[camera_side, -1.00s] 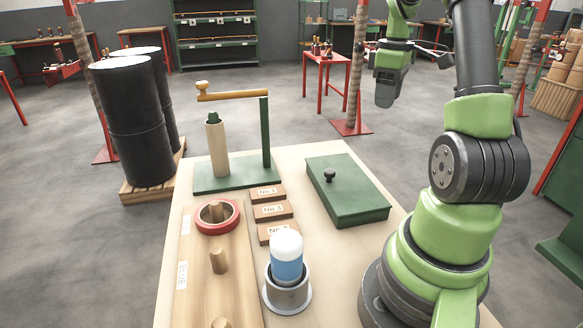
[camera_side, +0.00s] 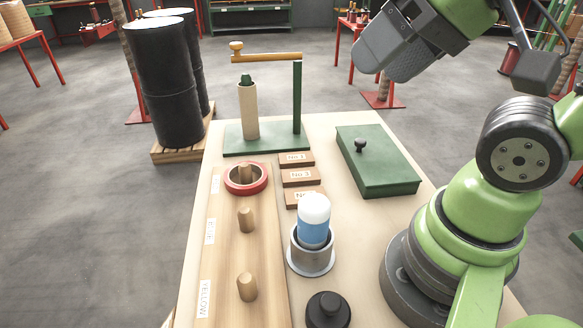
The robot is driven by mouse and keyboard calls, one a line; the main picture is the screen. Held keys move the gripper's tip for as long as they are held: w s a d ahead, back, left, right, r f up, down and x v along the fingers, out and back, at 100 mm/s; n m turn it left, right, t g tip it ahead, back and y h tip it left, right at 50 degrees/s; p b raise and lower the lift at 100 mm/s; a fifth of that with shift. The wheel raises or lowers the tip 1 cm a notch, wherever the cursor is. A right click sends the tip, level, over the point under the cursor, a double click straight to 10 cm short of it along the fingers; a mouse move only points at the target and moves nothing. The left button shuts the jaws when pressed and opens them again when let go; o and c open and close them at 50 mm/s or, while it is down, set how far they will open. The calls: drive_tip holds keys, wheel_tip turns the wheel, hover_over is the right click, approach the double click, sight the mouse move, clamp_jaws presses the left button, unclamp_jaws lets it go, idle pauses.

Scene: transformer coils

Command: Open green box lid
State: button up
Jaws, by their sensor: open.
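The green box (camera_side: 382,176) sits on the right part of the work table. Its flat green lid (camera_side: 375,150) is on it and closed, with a small black knob (camera_side: 360,146) near the left side. My gripper (camera_side: 372,60) is up in the air above and behind the box, well apart from the lid. It is open and I see nothing held in it. Its fingers point down and to the left.
A green stand with a wooden crank (camera_side: 265,57) rises left of the box. Wooden number blocks (camera_side: 298,177), a blue-white bottle in a metal cup (camera_side: 313,221), a peg board with a red ring (camera_side: 245,178) and a black weight (camera_side: 328,310) stand nearby. Black drums (camera_side: 165,85) stand off the table.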

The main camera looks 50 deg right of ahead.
drive_tip(key=w+d+f+n+g+h, duration=0.1)
drive_tip(key=w+d+g+h, duration=0.1)
drive_tip(key=w+d, duration=0.4)
drive_tip(key=n+g, duration=0.3)
drive_tip(key=g, duration=0.2)
hover_over(361, 140)
wheel_tip(361, 140, down, 15)
wheel_tip(361, 140, down, 10)
drive_tip(key=shift+a+r, duration=0.1)
drive_tip(key=shift+r, duration=0.1)
drive_tip(key=shift+r, duration=0.1)
clamp_jaws()
